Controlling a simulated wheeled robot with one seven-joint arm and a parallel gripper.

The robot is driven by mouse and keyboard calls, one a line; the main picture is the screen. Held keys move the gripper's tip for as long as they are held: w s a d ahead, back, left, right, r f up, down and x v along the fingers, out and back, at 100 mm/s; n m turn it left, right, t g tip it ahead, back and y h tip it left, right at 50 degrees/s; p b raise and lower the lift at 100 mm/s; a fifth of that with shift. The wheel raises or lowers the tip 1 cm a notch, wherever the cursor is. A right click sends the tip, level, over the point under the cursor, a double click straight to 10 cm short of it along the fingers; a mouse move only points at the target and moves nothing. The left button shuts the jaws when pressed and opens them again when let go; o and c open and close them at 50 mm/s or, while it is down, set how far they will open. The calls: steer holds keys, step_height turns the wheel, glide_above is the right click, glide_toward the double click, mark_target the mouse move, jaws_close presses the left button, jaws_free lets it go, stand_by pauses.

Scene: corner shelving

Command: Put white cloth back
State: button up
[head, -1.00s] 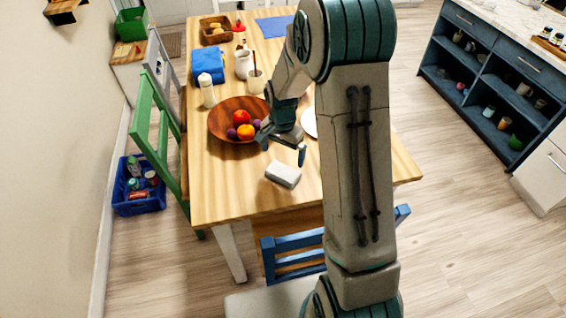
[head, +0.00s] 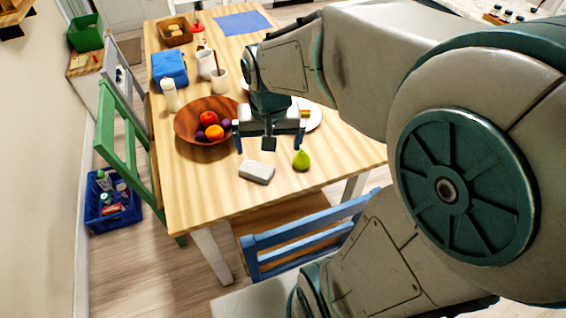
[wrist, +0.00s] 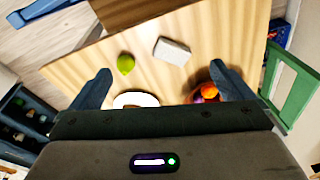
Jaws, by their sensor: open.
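The white cloth (head: 257,172) is a small pale block-like folded piece lying flat on the wooden table, near its front edge. It also shows in the wrist view (wrist: 172,51), beyond my fingertips and between their lines. My gripper (head: 269,143) is open and empty, with its fingers spread wide. In the head view it hangs just behind and above the cloth, apart from it. In the wrist view my two fingers (wrist: 161,82) frame the tabletop with nothing between them.
A blue chair (head: 310,232) stands at the front edge. A blue crate (head: 108,217) sits on the floor.

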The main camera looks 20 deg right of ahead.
steer(key=s+r+n+t, duration=0.1)
steer(key=s+n, duration=0.2)
steer(key=s, duration=0.5)
steer(key=shift+s+r, duration=0.2)
steer(key=shift+r, duration=0.05)
steer(key=shift+d, duration=0.1)
stand_by(0.7)
